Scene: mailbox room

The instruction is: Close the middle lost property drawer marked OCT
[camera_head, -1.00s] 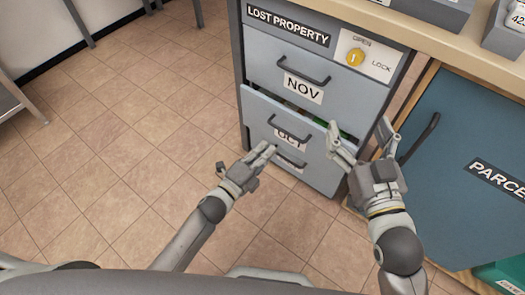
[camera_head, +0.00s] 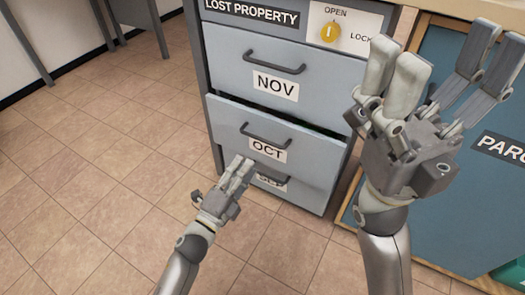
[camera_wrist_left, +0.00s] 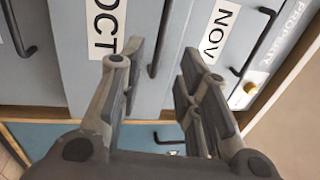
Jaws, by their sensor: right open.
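The OCT drawer (camera_head: 228,122) is the middle one of the grey-blue lost property cabinet. It stands partly open, with a dark gap along its top and a little green showing inside. It has a dark bar handle (camera_head: 265,137) above its OCT label (camera_head: 267,149). My left gripper (camera_head: 241,166) is open and empty, low in front of the drawer's face by the label; I cannot tell if it touches. In the left wrist view its fingers (camera_wrist_left: 162,75) are spread, facing the drawer fronts. My right gripper (camera_head: 437,60) is open, raised at the right, fingers up.
The NOV drawer (camera_head: 230,62) above is shut, with a yellow lock knob (camera_head: 329,33) over it. A lower drawer (camera_head: 300,196) sits beneath OCT. A blue parcel door (camera_head: 460,200) stands at the right. The tiled floor (camera_head: 100,170) at left is clear.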

